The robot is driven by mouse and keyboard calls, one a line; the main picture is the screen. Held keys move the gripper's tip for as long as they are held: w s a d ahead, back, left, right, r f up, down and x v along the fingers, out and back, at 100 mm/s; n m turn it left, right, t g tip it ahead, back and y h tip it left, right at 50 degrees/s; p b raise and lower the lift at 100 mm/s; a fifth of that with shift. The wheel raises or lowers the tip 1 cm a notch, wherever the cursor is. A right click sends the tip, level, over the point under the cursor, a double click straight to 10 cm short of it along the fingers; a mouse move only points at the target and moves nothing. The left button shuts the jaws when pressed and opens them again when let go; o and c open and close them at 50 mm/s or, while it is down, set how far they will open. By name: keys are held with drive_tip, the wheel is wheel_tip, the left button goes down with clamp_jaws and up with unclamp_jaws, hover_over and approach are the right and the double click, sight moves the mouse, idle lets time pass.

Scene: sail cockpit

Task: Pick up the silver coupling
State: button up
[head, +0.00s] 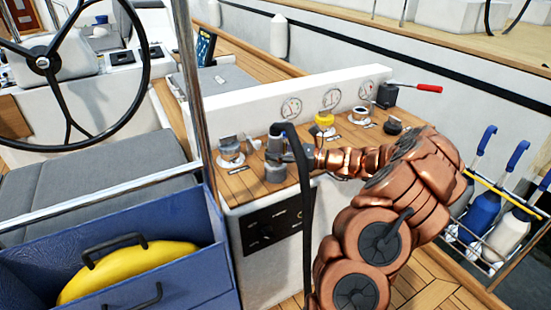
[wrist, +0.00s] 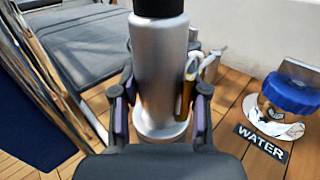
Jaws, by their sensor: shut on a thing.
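The silver coupling is a smooth silver cylinder with a black top. In the wrist view the silver coupling (wrist: 160,62) stands upright between the two fingers of my gripper (wrist: 160,108), which is shut on it. In the head view the coupling (head: 274,173) is at the left end of the wooden ledge, with my gripper (head: 285,152) around it from the right. A wider ring shows at its lower end in the wrist view. I cannot tell whether its base touches the wood.
A blue-capped fitting (wrist: 290,92) labelled WATER stands to the right in the wrist view. A yellow-capped fitting (head: 325,120) and a red-handled lever (head: 415,88) are along the ledge. A steel post (head: 190,85) and a blue bin (head: 185,265) are at left.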

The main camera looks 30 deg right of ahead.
sight(278, 141)
clamp_jaws()
drive_tip(key=shift+r, duration=0.6)
drive_tip(key=r, duration=0.2)
drive_tip(key=shift+s+d+r, duration=0.1)
drive_tip(key=shift+s+r, duration=0.2)
drive_tip(key=shift+s, duration=0.05)
drive_tip(key=s+d+r+p, duration=0.1)
drive_tip(key=s+r+p, duration=0.1)
drive_tip(key=s, duration=0.5)
drive_tip(key=s+d+r+p, duration=0.1)
drive_tip(key=s+r+p, duration=0.1)
drive_tip(key=s, duration=0.6)
drive_tip(key=shift+r, duration=0.15)
